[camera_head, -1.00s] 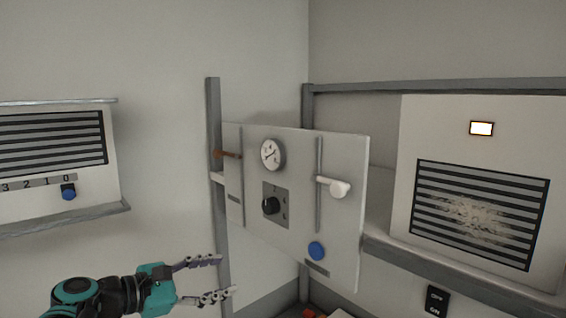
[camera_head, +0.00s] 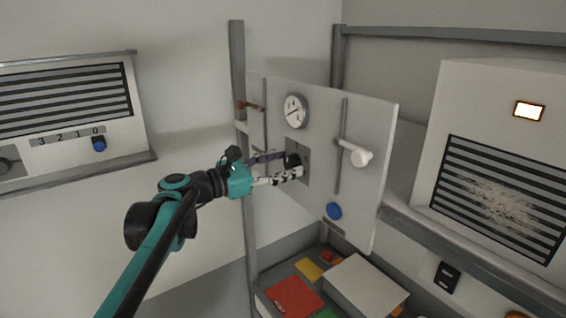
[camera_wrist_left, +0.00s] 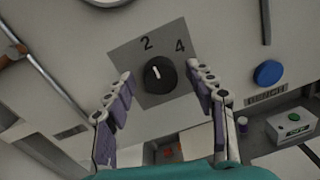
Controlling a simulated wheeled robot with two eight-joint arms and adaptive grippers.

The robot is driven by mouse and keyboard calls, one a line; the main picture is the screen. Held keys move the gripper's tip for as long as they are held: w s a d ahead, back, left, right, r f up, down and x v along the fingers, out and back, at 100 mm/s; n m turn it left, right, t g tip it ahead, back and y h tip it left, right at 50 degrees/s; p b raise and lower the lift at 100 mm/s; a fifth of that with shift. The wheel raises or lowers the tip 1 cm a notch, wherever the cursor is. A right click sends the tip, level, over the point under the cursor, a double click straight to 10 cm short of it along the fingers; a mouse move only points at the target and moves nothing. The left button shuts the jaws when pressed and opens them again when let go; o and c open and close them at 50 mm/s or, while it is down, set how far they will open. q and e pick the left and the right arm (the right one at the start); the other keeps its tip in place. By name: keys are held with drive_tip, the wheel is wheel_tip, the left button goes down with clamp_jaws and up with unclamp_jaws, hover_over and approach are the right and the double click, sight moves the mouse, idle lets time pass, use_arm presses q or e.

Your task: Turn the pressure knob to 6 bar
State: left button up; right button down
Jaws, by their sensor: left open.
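The black pressure knob (camera_head: 293,160) sits on a grey square plate (camera_head: 303,178) on the white upright panel. In the left wrist view the knob (camera_wrist_left: 160,75) has a white mark pointing up and slightly left, roughly toward the printed 2. A printed 4 shows at upper right; no 6 is visible. My left gripper (camera_head: 291,164) is at the knob, open. In the wrist view its fingers (camera_wrist_left: 161,71) are on both sides of the knob, with gaps. A round pressure gauge (camera_head: 296,111) is above the knob. My right gripper is not in view.
On the same panel are a white-handled lever (camera_head: 360,156), a blue button (camera_head: 334,211) and a brown-handled lever (camera_head: 249,106). Below are coloured pieces, including a red one (camera_head: 295,296), and a white box (camera_head: 366,285). Vented units stand left and right.

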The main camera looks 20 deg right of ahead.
use_arm(q)
drive_tip(key=shift+a, duration=0.1)
drive_tip(key=c, duration=1.2)
drive_tip(key=shift+o, duration=0.2)
